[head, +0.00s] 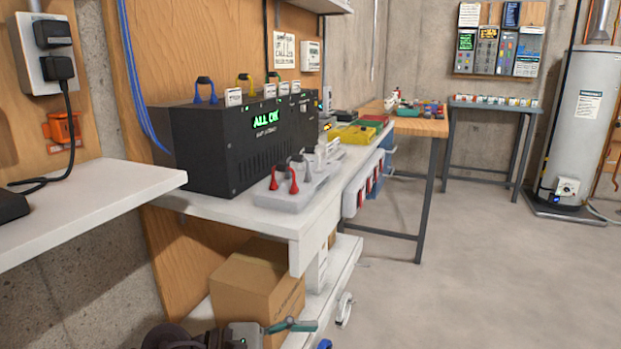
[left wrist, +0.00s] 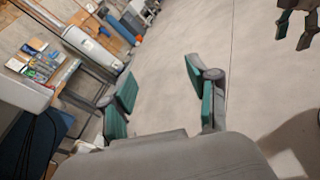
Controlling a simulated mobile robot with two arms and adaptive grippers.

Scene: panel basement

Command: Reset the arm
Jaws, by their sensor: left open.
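My left gripper (head: 291,325) shows at the bottom of the head view, in front of the cardboard box (head: 256,285) under the workbench. In the left wrist view, my left gripper (left wrist: 165,98) has its green-padded fingers wide apart. Nothing is between them but bare floor beyond. At the top right corner of the left wrist view, part of what looks like my right gripper (left wrist: 294,24) shows, cut off by the frame edge. Its opening is unclear. My right gripper is not in the head view.
A white workbench (head: 225,208) bears a black panel box (head: 235,140) reading "ALL OK" and a grey block (head: 290,189) with red-handled pieces. A white shelf (head: 85,205) juts in at left. A tank (head: 588,115) stands far right. The concrete floor (head: 480,270) is clear.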

